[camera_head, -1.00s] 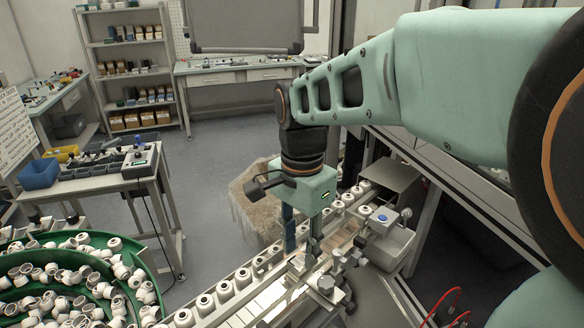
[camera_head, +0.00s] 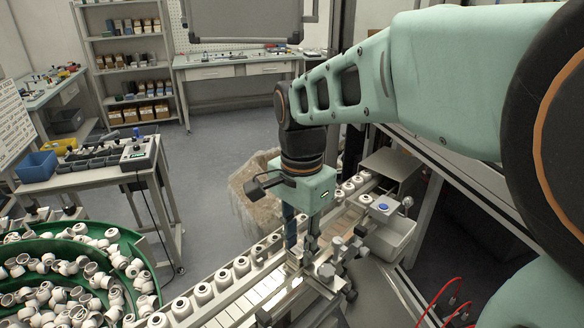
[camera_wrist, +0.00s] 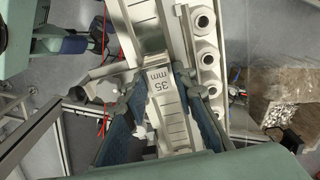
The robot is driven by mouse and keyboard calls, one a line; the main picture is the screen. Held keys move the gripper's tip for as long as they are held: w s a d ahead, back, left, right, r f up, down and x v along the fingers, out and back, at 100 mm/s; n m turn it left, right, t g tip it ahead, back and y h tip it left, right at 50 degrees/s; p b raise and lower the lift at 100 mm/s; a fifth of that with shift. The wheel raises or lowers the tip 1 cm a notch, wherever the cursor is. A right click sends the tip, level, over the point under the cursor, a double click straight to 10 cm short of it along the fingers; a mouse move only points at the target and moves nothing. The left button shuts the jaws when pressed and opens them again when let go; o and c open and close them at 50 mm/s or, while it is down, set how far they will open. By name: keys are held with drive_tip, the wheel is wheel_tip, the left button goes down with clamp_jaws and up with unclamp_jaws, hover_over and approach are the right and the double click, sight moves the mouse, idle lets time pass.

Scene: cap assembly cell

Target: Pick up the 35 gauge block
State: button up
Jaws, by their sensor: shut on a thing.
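The 35 gauge block, a grey metal block marked "35 mm" (camera_wrist: 160,80), shows in the wrist view between the two blue-padded fingers of my gripper (camera_wrist: 158,92). The fingers touch it on both sides and my gripper is shut on it. In the head view my gripper (camera_head: 300,228) points down over the metal rail beside the row of white caps. There the block is too small and too hidden by the fingers and fixtures to make out. I cannot tell whether it is clear of the surface under it.
White caps (camera_head: 241,266) line the conveyor beside my gripper. Metal clamps (camera_head: 327,270) stand close in front. A blue-button box (camera_head: 383,206) is to the right. A green bowl feeder (camera_head: 125,240) full of caps is at left; a bench (camera_head: 90,178) stands behind it.

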drive_tip(key=shift+r, duration=0.15)
drive_tip(key=shift+c, duration=0.4)
drive_tip(key=shift+r+p, duration=2.9)
drive_tip(key=shift+r, duration=0.5)
drive_tip(key=shift+s+d, duration=0.1)
